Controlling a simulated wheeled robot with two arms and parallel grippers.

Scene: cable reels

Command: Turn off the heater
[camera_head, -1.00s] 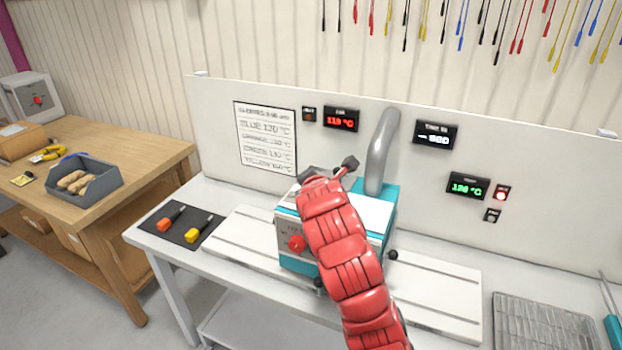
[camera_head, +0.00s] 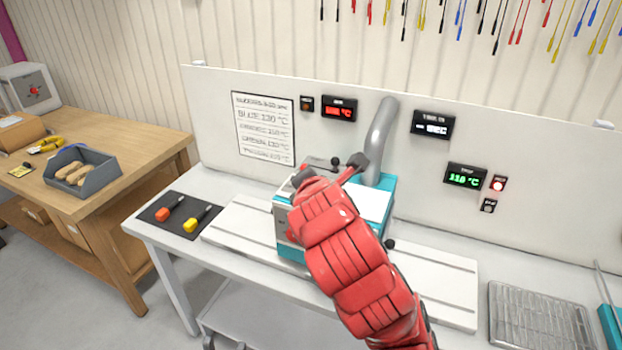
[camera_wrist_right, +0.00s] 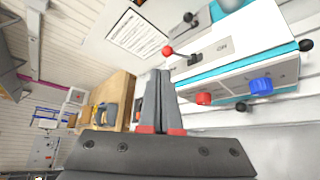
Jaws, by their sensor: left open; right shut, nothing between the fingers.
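The heater appears to be the teal-and-white machine (camera_head: 290,241) on the white bench; a grey pipe rises behind it. The red arm hides much of the front in the head view. The right wrist view shows a red knob (camera_wrist_right: 203,99) and a blue knob (camera_wrist_right: 261,86) on the machine's face, plus a red-tipped lever (camera_wrist_right: 168,50). My right gripper (camera_wrist_right: 160,73) is shut and empty, its tips left of the red knob in that picture. I cannot tell if either gripper touches anything.
The back panel carries a red display (camera_head: 339,109), a green display (camera_head: 466,177), a lit red lamp (camera_head: 498,184) and a printed sheet (camera_head: 263,127). A black mat (camera_head: 178,231) with tools lies left; a wire rack (camera_head: 540,318) lies right.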

